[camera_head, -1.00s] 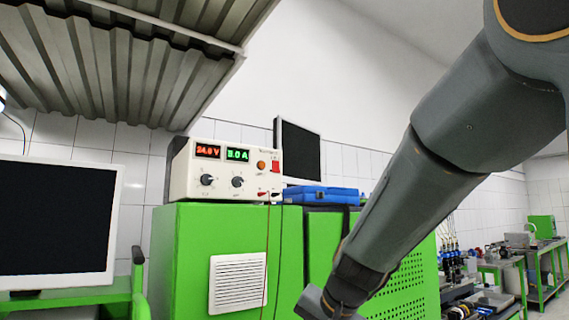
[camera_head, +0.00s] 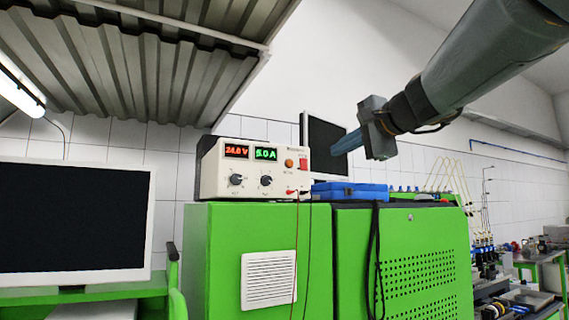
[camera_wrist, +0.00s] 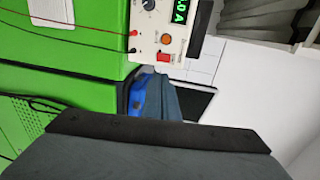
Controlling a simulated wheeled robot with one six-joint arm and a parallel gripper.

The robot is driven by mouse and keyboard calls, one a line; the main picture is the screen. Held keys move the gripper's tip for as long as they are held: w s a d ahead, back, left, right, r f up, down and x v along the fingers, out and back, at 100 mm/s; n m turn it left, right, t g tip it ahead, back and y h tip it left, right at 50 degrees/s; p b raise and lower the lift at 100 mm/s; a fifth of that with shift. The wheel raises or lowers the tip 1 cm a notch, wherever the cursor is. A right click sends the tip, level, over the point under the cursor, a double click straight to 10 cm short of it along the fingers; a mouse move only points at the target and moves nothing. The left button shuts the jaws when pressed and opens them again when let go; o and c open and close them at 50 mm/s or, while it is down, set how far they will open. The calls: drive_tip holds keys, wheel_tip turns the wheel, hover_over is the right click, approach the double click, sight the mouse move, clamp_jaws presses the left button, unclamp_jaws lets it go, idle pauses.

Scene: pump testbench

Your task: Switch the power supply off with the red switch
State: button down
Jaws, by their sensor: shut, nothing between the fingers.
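The power supply (camera_head: 222,180) is a cream box on top of the green cabinet. Its displays are lit red and green, with two knobs below. The red switch (camera_head: 303,164) is at the right end of its front panel, beside an orange round button. My gripper (camera_head: 335,149) is shut and empty, its blue-grey fingers pointing left towards the switch, with a gap visible in the head view. In the wrist view the red switch (camera_wrist: 163,57) appears just beyond the fingers (camera_wrist: 162,84). The switch's exact position, on or off, is too small to tell.
A blue case (camera_head: 348,191) lies right of the power supply on the green cabinet (camera_head: 225,255). A dark monitor (camera_head: 327,135) stands behind my fingers. Red and black leads (camera_head: 308,235) hang down the cabinet front. A large monitor (camera_head: 75,222) is at the left.

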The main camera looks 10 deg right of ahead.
sight(305, 167)
drive_tip(key=p+x, duration=0.5)
drive_tip(key=x, duration=0.9)
drive_tip(key=shift+p, duration=0.4)
drive_tip(key=b, duration=0.3)
drive_tip(key=shift+w+f+t+b, duration=0.15)
drive_tip(key=shift+f+t+b, duration=0.1)
drive_tip(key=shift+t+b, duration=0.05)
drive_tip(key=t+b, duration=0.1)
drive_tip(key=b, duration=1)
drive_tip(key=shift+w+a+t+y, duration=0.1)
drive_tip(key=shift+t+y, duration=0.2)
drive_tip(key=shift+y, duration=0.1)
drive_tip(key=shift+r, duration=0.15)
drive_tip(key=b+v, duration=0.5)
drive_tip(key=v, duration=0.9)
drive_tip(key=shift+f, duration=0.4)
